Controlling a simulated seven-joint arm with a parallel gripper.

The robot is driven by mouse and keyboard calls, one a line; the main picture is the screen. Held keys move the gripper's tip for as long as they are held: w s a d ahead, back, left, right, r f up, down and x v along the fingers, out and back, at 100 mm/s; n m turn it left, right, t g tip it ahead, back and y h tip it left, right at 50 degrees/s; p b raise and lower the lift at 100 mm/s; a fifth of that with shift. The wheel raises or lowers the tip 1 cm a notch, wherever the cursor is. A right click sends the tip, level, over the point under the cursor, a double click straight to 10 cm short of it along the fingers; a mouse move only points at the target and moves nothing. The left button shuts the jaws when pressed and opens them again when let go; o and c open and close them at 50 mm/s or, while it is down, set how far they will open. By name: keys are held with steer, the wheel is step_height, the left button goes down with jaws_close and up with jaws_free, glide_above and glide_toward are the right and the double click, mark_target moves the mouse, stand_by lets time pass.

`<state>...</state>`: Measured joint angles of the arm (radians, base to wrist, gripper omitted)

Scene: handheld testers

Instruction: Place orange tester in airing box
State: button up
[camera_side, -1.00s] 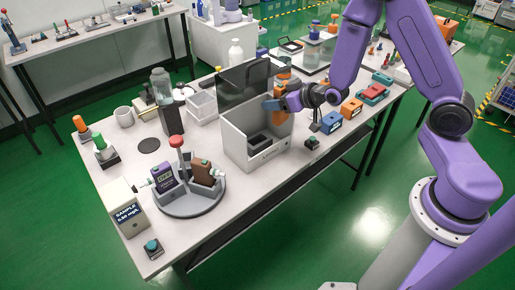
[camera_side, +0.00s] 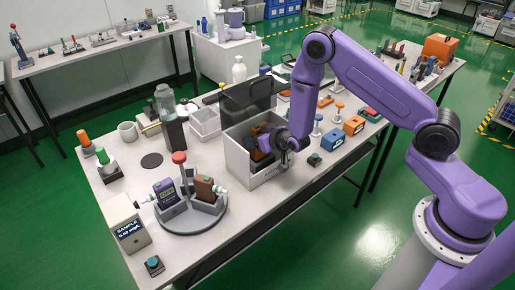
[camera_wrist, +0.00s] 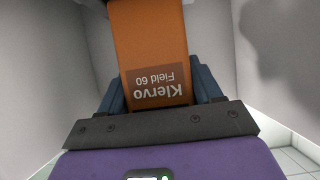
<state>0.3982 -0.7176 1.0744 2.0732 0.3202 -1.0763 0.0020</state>
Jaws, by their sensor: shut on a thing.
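The orange tester, with a brown label reading "Klervo Field 60", fills the upper middle of the wrist view (camera_wrist: 150,45). My gripper (camera_wrist: 160,92) is shut on it, with a dark blue finger on each side. In the side view my gripper (camera_side: 266,142) reaches into the airing box, a white open-topped box (camera_side: 238,160) with a dark see-through lid (camera_side: 248,97) raised at its back. Pale box walls stand around the tester in the wrist view. My wrist hides most of the box's inside, and I cannot tell whether the tester touches its floor.
Left of the box, a grey round stand (camera_side: 192,217) carries a purple tester (camera_side: 166,193) and a brown tester (camera_side: 204,189). A white bin (camera_side: 205,122) stands behind.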

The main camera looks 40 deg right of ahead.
steer(key=shift+f, duration=1.8)
steer(key=shift+f, duration=0.1)
steer(key=o, duration=1.2)
steer(key=shift+c, duration=0.2)
